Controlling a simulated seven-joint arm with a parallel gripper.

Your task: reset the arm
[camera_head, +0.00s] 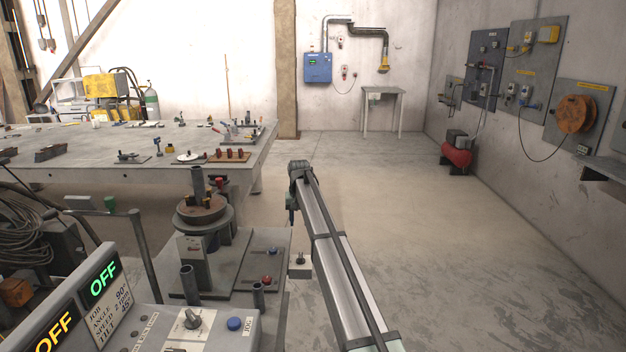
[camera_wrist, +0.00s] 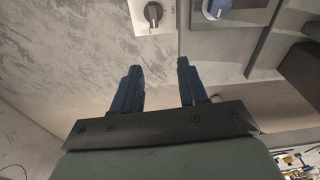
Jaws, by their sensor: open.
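My arm reaches forward past the right side of the positioner in the head view. My gripper (camera_wrist: 162,82) shows in the wrist view with its two blue-black fingers apart and nothing between them. The positioner's round table (camera_head: 203,214) stands left of my arm. The control panel (camera_head: 190,335) at lower left has two displays reading OFF (camera_head: 103,282).
A large steel table (camera_head: 100,165) with several tools and small parts stands at the back left. A blue wall box (camera_head: 318,68) and a small stand (camera_head: 382,98) are at the far wall. A red compressor (camera_head: 457,154) sits by the right wall. The floor right of my arm is clear.

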